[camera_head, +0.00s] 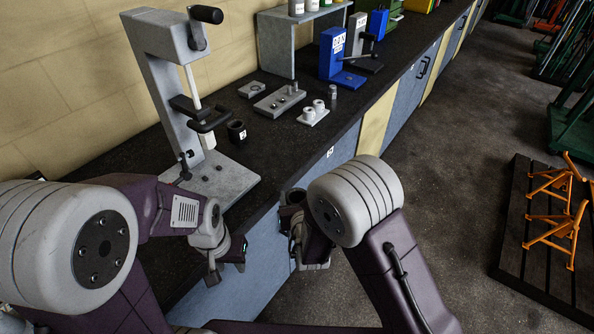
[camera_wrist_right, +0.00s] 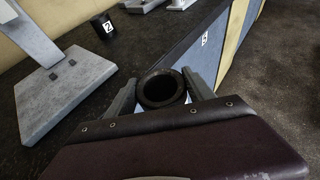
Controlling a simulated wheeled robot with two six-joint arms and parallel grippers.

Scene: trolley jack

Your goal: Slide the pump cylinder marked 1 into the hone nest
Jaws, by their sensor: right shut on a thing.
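My right gripper (camera_head: 293,208) is shut on a dark, hollow pump cylinder (camera_head: 291,196), held in front of the bench edge. In the right wrist view the cylinder (camera_wrist_right: 162,88) sits between the two fingers with its open bore facing the camera; no number shows on it. A grey hone stand (camera_head: 165,85) with a crank, a white spindle and a black bracket (camera_head: 205,118) rises from a grey base plate (camera_head: 225,182). I cannot tell which part is the nest. My left gripper (camera_head: 227,270) is open and empty, low in front of the bench.
A dark cylinder marked 2 (camera_head: 236,131) stands on the bench beside the stand. Grey blocks (camera_head: 280,100), white rings (camera_head: 313,112) and a blue fixture (camera_head: 335,60) are farther back. Orange stands (camera_head: 555,225) are on a pallet at right.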

